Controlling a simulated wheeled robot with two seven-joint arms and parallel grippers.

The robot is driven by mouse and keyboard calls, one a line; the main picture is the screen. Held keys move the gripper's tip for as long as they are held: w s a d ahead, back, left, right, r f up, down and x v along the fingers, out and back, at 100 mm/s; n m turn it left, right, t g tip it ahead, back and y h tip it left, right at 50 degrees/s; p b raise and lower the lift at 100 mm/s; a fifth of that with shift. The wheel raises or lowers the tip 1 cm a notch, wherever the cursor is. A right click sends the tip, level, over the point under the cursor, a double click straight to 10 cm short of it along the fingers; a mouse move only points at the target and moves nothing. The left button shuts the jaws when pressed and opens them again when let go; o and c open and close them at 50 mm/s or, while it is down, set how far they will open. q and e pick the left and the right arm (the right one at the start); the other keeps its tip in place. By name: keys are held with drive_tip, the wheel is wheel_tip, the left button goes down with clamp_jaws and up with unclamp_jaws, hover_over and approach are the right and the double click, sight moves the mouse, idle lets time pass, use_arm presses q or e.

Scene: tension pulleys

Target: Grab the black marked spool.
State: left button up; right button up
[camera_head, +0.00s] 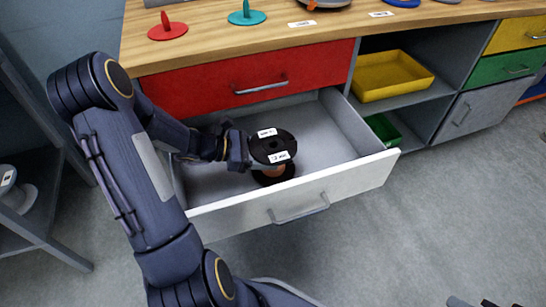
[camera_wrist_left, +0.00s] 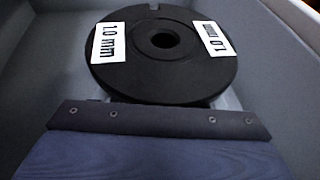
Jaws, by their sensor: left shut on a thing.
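The black marked spool (camera_head: 272,149) has white labels and a brown core below its top flange. It is in the open white drawer, with its top flange facing up. In the left wrist view the spool (camera_wrist_left: 162,52) fills the upper middle, and its labels read 1.0 mm. My left gripper (camera_head: 250,158) reaches into the drawer from the left and is shut on the spool at its side. The fingertips are mostly hidden by the flange. Dark parts at the bottom right edge look like the tip of my right gripper (camera_head: 488,303), mostly cut off.
The drawer (camera_head: 330,190) is pulled out below a shut red drawer (camera_head: 240,82). Its grey floor is bare to the right of the spool. A yellow tray (camera_head: 390,76) and a green bin (camera_head: 383,129) sit in shelves to the right. Open floor lies in front.

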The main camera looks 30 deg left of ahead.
use_arm(q)
drive_tip(key=shift+c, duration=0.9)
drive_tip(key=shift+r, duration=0.15)
